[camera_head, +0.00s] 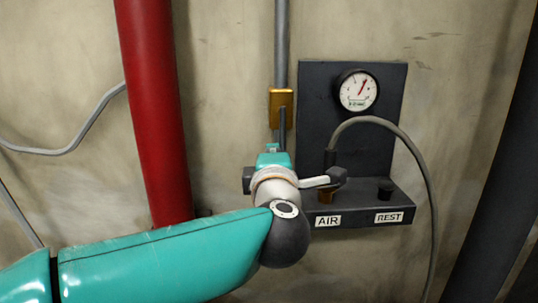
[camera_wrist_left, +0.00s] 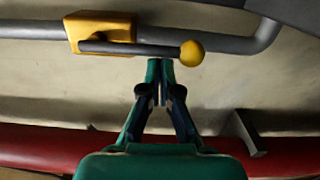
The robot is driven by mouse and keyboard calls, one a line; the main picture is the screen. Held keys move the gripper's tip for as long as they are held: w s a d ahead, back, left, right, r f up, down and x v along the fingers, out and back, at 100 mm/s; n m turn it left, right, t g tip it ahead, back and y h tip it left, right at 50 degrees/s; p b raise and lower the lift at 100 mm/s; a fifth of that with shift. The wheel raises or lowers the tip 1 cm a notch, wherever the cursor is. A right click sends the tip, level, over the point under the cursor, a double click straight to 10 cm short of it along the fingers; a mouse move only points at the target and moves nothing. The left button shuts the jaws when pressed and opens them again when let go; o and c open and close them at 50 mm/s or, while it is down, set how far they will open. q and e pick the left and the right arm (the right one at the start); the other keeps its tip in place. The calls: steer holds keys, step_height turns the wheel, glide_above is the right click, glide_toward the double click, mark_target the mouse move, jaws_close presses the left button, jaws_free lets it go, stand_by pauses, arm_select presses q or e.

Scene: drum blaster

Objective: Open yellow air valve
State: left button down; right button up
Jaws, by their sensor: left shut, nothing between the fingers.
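The yellow air valve (camera_head: 281,103) sits on a grey vertical pipe on the wall in the head view. Its dark lever (camera_head: 282,125) points down along the pipe, and its lower end is hidden behind my left gripper (camera_head: 272,149). In the left wrist view the yellow valve body (camera_wrist_left: 102,31) is at upper left. The lever (camera_wrist_left: 140,49) runs right from it, along the pipe, to a yellow ball knob (camera_wrist_left: 192,53). My left gripper (camera_wrist_left: 160,66) is shut and empty, its tips close beside the lever near the knob. I cannot tell if they touch.
A dark panel (camera_head: 317,85) right of the valve carries a round gauge (camera_head: 357,90) and a shelf labelled AIR (camera_head: 327,220) and REST (camera_head: 389,217). A grey hose (camera_head: 412,145) arches over it. A thick red pipe (camera_head: 152,100) stands left of the valve.

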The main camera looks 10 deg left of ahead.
arm_select(q)
steer(key=s+a, duration=0.1)
steer(key=s, duration=1)
steer(key=shift+s+a+b, duration=0.25)
steer(key=shift+a+b, duration=0.15)
steer(key=shift+b, duration=0.05)
steer(key=shift+f, duration=0.1)
